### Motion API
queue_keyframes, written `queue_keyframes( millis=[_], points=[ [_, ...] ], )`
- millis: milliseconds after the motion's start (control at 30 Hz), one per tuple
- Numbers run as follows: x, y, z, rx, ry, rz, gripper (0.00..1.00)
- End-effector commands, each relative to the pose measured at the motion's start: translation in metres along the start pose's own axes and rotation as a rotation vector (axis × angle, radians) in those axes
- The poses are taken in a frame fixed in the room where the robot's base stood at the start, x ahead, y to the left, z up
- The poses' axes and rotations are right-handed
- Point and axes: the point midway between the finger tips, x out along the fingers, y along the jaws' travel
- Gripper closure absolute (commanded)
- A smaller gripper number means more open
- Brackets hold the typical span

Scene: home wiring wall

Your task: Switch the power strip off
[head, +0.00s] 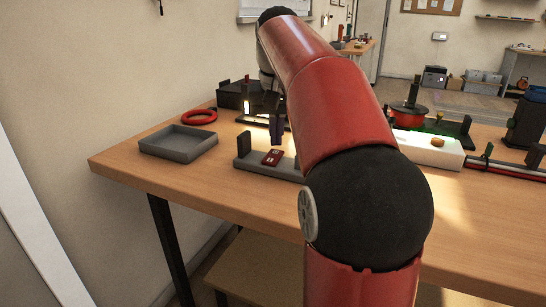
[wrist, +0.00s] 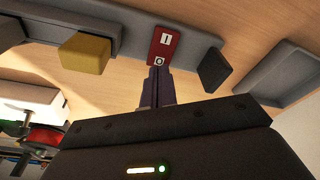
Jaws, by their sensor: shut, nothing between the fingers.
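The power strip (head: 245,164) is a grey bar on the wooden table, partly hidden behind my arm in the head view; it also shows in the wrist view (wrist: 128,42). Its red rocker switch (head: 272,158) carries white I and O marks, seen clearly in the wrist view (wrist: 165,40). My gripper (head: 278,140) is shut and empty over the strip. In the wrist view its fingertips (wrist: 158,70) are at the O end of the switch; I cannot tell whether they touch it. A yellow block (wrist: 85,52) and a dark block (wrist: 214,70) stand on the strip on either side of the switch.
A grey tray (head: 178,153) lies left of the strip, with a red ring (head: 199,117) behind it. A lit dark stand (head: 252,119) is behind the strip. A white box (head: 428,150) and a red spool (head: 408,114) stand to the right. The front table edge is clear.

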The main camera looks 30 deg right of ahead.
Motion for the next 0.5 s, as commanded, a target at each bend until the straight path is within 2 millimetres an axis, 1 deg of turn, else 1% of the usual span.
queue_keyframes(
  millis=[500],
  points=[
    [0.0042,0.0000,0.0006,0.000,0.000,0.000,1.00]
  ],
)
